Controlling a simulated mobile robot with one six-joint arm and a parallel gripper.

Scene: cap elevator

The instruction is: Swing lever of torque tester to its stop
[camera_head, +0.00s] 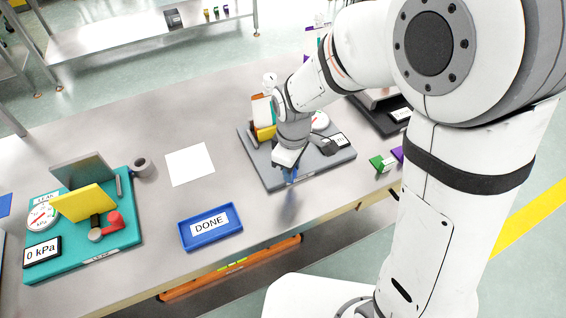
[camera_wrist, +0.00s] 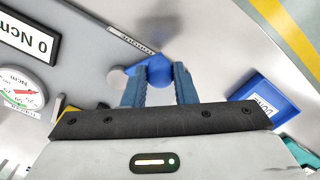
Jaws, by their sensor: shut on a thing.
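The torque tester (camera_head: 325,163) is a grey baseplate at the middle right of the bench in the head view, with a round dial (camera_wrist: 24,88) and a display (camera_wrist: 29,34) reading 0 Ncm in the wrist view. Its lever shows a blue knob (camera_wrist: 156,68) at the fingertips, beside a pale round piece (camera_wrist: 118,78). My gripper (camera_wrist: 157,75) is shut on the blue lever knob, with one finger on each side. In the head view my gripper (camera_head: 288,174) is over the plate's front edge, and my wrist hides most of the lever.
A blue DONE tray (camera_head: 190,239) lies left of the tester near the bench's front edge. A teal leak tester (camera_head: 110,245) with a yellow lid stands far left. White paper (camera_head: 190,164) lies between them. Small green and purple blocks (camera_head: 382,163) sit right of the tester.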

